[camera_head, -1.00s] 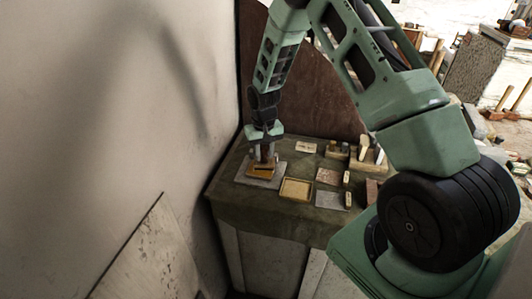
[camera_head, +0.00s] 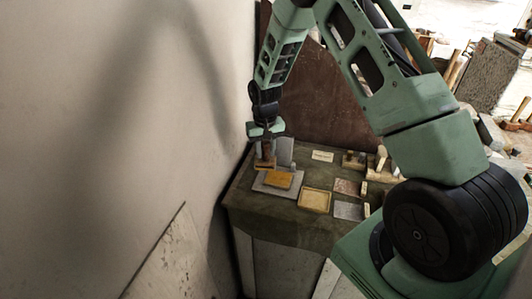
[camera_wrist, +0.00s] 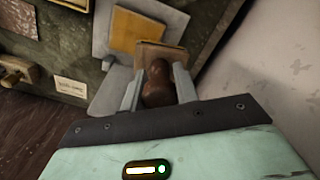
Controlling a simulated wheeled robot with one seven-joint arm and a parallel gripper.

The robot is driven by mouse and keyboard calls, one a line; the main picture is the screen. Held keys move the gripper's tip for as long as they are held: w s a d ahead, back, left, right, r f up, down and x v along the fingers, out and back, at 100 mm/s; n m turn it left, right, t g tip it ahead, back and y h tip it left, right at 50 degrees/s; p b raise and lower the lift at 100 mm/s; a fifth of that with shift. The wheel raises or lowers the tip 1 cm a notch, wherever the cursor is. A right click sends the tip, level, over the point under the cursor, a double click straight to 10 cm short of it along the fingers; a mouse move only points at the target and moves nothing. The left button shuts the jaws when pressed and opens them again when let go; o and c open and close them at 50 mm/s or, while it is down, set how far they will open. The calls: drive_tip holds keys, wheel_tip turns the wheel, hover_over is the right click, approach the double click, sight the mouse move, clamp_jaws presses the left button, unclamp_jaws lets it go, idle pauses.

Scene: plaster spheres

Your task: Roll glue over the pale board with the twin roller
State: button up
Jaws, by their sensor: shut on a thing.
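A pale grey board (camera_head: 275,192) lies on the bench with a flat orange-yellow rectangle (camera_head: 280,179) on it. In the wrist view the board (camera_wrist: 102,28) and the rectangle (camera_wrist: 135,32) lie beyond my fingers. My gripper (camera_head: 266,150) is at the board's back left. It is shut on the brown handle of a tool (camera_wrist: 157,85), taken as the twin roller. The tool's flat brown part (camera_wrist: 160,55) shows past the handle, close beside the rectangle. Its rollers are hidden, and I cannot tell whether it touches anything.
A shallow yellow tray (camera_head: 314,212) sits right of the board. Small reddish and grey tiles, blocks and a paper label (camera_head: 322,156) lie farther right. Another grey slab (camera_head: 285,150) is behind the tool. The plaster wall (camera_head: 100,120) is close on the left.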

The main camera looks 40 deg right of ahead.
sight(266, 142)
drive_tip(key=shift+r+p, duration=1.15)
drive_tip(key=shift+r, duration=1.1)
drive_tip(key=shift+d, duration=0.1)
